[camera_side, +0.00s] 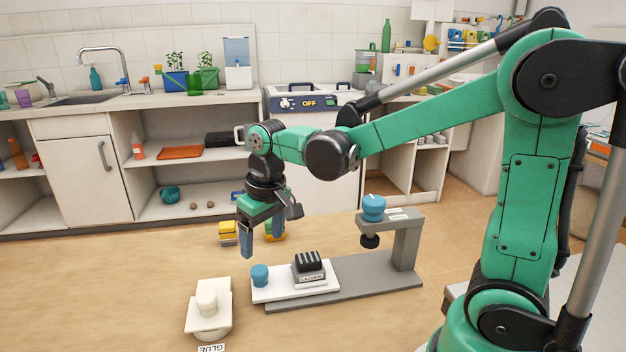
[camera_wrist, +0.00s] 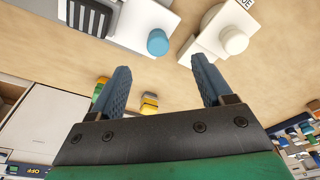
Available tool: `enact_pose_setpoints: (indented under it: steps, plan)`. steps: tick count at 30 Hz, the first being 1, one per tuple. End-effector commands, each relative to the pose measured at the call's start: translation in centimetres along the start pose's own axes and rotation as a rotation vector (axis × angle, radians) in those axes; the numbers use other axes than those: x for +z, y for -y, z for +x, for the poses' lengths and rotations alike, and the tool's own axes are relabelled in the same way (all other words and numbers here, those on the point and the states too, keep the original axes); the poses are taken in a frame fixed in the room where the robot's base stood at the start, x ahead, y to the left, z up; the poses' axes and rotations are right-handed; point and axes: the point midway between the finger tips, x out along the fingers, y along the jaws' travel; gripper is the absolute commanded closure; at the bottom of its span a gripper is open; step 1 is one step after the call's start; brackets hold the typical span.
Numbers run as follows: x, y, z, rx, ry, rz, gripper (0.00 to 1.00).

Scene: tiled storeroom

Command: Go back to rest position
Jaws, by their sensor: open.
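My gripper (camera_side: 262,238) hangs over the wooden table, its blue fingers pointing down. In the wrist view my gripper (camera_wrist: 162,88) shows its two blue fingers spread wide, with nothing between them. It is behind and above a white plate that carries a blue knob (camera_side: 260,275) and a black slotted block (camera_side: 309,262). The blue knob also shows in the wrist view (camera_wrist: 158,42), beyond the fingertips. No rest position is marked in either view.
A grey stand (camera_side: 408,245) with a blue-topped knob (camera_side: 373,207) rises to the right of the plate. A cream device (camera_side: 208,308) with a GLUE label stands front left. A small yellow object (camera_side: 228,232) lies behind my gripper. Table at the left is clear.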

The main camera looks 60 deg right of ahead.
Motion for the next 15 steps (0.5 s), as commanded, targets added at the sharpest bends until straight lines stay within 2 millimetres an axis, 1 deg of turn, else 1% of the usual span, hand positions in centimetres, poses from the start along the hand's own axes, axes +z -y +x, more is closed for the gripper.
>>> enact_pose_setpoints:
  steps: [1,3,6,9,15]
  plan:
    - [0.9,0.1,-0.9,-0.003,-0.046,-0.009,0.27]
    - [1.9,0.3,-1.9,-0.007,-0.118,-0.022,0.27]
    - [3.3,0.5,-2.9,-0.013,-0.218,-0.041,0.27]
    - [4.6,0.7,-3.3,-0.018,-0.309,-0.057,0.27]
    - [6.1,0.9,-3.5,-0.025,-0.430,-0.076,0.27]
